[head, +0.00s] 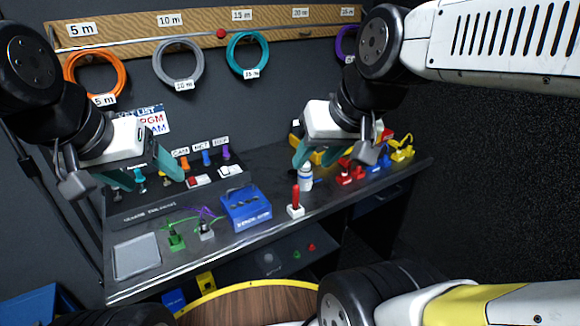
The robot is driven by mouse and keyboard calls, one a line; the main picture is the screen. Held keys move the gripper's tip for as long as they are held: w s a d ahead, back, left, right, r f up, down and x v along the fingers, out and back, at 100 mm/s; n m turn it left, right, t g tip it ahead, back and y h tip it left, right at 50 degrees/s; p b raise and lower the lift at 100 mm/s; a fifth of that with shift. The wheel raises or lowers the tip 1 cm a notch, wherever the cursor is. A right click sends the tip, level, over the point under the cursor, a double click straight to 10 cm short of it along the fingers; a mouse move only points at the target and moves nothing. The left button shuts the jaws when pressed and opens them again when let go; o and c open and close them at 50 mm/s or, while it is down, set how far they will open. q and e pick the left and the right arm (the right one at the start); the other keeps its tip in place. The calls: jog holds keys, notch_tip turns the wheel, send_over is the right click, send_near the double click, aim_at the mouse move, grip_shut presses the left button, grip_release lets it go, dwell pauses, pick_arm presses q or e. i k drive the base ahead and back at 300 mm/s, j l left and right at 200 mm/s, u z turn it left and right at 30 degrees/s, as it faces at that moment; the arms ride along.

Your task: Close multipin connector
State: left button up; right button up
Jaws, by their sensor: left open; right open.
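No part is readably labelled as the multipin connector. An upright red lever (296,197) on a small white base stands near the front edge of the bench; it may be the connector's handle. A blue box (246,208) with a dark handle sits left of it. My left gripper (141,170) is open and empty, above the back left of the bench near the coloured plugs. My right gripper (330,160) is open and empty, above the bench behind and right of the red lever. Whether its fingers touch anything below is unclear.
A white bottle (306,179) stands close under my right gripper. Red clamps (349,172) and yellow clamps (402,149) lie to the right. Green (175,238) and grey connectors (206,231) and a grey pad (137,256) are front left. Cable coils (247,55) hang on the wall.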

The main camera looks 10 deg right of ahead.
aim_at(306, 180)
jog(key=i+l+u, duration=0.15)
jog(key=l, duration=0.15)
jog(key=i+l+u, duration=0.15)
jog(key=l, duration=0.15)
jog(key=i+l+u, duration=0.15)
jog(key=l, duration=0.15)
jog(key=l+u, duration=0.15)
jog(key=l, duration=0.15)
